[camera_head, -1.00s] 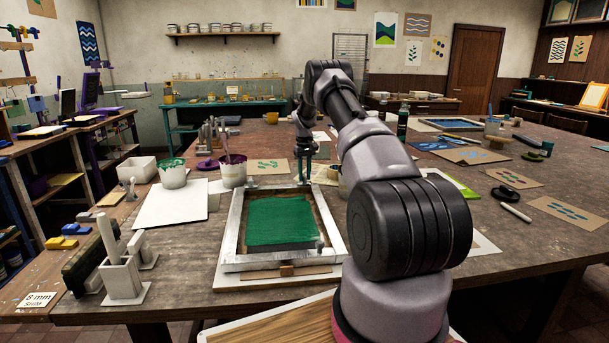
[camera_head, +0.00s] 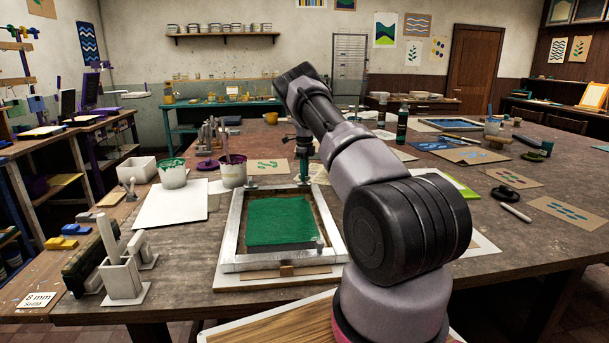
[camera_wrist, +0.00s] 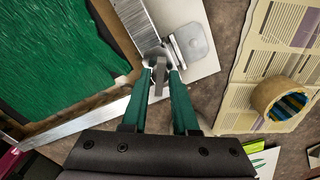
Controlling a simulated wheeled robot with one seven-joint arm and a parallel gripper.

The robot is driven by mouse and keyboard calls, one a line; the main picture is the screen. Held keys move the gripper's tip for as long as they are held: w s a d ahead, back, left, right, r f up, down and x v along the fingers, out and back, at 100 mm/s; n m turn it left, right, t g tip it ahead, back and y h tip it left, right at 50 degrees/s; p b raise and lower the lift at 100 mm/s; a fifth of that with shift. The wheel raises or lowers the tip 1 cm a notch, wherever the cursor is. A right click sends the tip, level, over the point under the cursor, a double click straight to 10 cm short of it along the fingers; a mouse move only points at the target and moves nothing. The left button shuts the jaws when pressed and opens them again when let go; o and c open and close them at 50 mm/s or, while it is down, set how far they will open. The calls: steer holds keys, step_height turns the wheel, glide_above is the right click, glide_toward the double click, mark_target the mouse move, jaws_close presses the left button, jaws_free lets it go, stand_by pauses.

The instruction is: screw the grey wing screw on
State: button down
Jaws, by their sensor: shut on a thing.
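The grey wing screw (camera_wrist: 159,68) is between my gripper's green fingertips in the wrist view. My gripper (camera_wrist: 162,73) is shut on it at a corner of the screen's metal frame (camera_wrist: 122,18), beside a light grey hinge plate (camera_wrist: 189,42). The fingers partly hide the screw, and I cannot tell how deep it sits. In the head view my gripper (camera_head: 303,180) is at the back right corner of the screen frame (camera_head: 233,228), and the screw is too small to make out. The screen's mesh (camera_head: 282,221) is green.
Paint pots (camera_head: 172,174) stand left of the screen, with a white sheet (camera_head: 170,205) nearby. A tape roll (camera_wrist: 279,97) lies on newspaper to the right in the wrist view. A dark green bottle (camera_head: 402,124) stands behind my arm.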

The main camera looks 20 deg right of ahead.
steer(key=c, duration=0.8)
jaws_free()
steer(key=shift+r, duration=0.25)
steer(key=shift+o, duration=0.2)
steer(key=shift+f, duration=0.1)
